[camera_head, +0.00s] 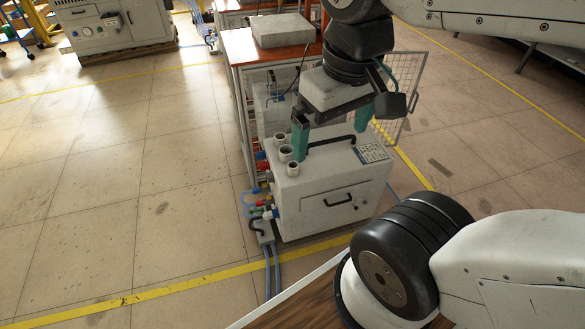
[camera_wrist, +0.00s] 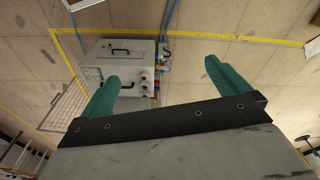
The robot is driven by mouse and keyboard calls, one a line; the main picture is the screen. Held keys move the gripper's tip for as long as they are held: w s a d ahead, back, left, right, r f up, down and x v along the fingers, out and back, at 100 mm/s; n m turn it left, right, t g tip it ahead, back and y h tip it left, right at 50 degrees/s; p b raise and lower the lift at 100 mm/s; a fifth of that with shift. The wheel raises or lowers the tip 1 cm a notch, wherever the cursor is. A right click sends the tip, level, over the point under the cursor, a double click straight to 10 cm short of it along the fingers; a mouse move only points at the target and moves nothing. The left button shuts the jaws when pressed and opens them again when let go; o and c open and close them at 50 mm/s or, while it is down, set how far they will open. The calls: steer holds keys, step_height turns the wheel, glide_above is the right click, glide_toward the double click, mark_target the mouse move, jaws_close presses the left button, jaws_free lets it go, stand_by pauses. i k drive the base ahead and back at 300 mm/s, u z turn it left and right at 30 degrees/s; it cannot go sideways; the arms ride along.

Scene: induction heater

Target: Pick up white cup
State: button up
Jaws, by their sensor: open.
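Three small white cylinders with dark open tops, cup-like, stand in a row at the left edge of the white machine's top: a back one (camera_head: 280,139), a middle one (camera_head: 286,154) and a front one (camera_head: 293,169). I cannot tell which is the white cup, or whether they are fixed fittings. My gripper (camera_head: 332,138) has teal fingers spread wide and empty. In the head view it overlaps the machine top, its left finger just right of the cylinders. In the wrist view, the gripper (camera_wrist: 162,72) has the machine (camera_wrist: 117,60) well beyond its fingers, cylinders small between them.
The white machine has a black top handle (camera_head: 331,141) and coloured hose fittings (camera_head: 262,190) on its left side. A wooden-topped bench (camera_head: 262,45) bearing a grey box (camera_head: 282,30) stands behind. A mesh panel (camera_head: 404,85) stands at right. The floor at left is open.

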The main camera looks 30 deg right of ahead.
mark_target(292, 166)
steer(key=z, duration=0.05)
steer(key=k, duration=0.5)
steer(key=z, duration=1.45)
steer(key=i, duration=1.25)
steer(key=u, duration=1.55)
